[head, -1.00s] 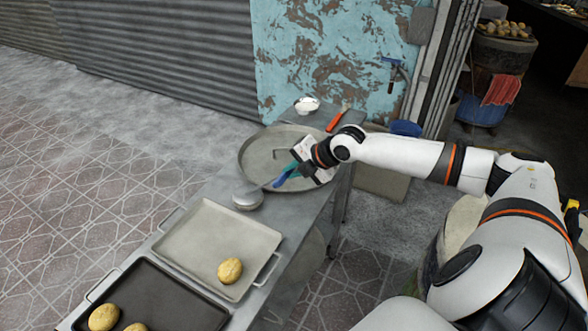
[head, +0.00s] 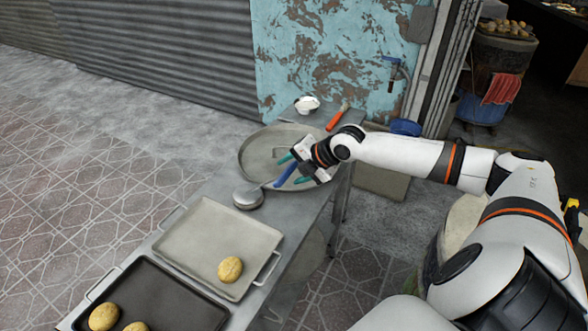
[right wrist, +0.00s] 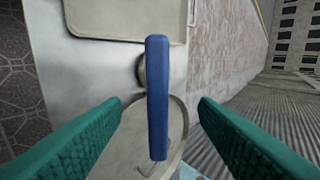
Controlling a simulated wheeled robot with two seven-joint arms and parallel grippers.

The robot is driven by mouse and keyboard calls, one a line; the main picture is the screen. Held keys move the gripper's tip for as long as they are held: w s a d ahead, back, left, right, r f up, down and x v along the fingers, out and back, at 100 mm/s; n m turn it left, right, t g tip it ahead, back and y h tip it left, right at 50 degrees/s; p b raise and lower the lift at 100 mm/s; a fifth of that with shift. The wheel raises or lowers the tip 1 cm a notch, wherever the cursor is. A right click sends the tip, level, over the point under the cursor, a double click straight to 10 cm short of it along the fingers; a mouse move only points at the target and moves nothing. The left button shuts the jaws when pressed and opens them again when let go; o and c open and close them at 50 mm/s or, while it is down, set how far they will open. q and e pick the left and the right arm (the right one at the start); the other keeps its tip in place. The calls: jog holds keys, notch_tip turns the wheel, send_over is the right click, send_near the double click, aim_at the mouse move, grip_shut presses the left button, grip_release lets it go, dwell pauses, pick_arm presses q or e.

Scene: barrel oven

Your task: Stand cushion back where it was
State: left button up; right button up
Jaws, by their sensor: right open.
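What I take for the cushion (head: 248,199) is a round grey head with a blue handle. The head is on the metal table beside the round pan, and the handle slants up over the pan's near rim. My right gripper (head: 294,170) is open at the handle, one teal finger on each side. In the right wrist view the blue handle (right wrist: 157,97) stands between the spread fingers, with a clear gap on both sides. The head is mostly hidden behind the handle there. My left gripper is not in view.
The wide round pan (head: 250,150) lies at the table's far end, near a white bowl (head: 307,105) and an orange-handled tool (head: 334,121). A light tray (head: 195,235) with one bread roll (head: 230,269) and a dark tray (head: 180,305) with rolls fill the near end.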

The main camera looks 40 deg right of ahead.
jog(key=shift+r, duration=0.1)
jog(key=p+v, duration=0.9)
dwell(1.2)
dwell(0.6)
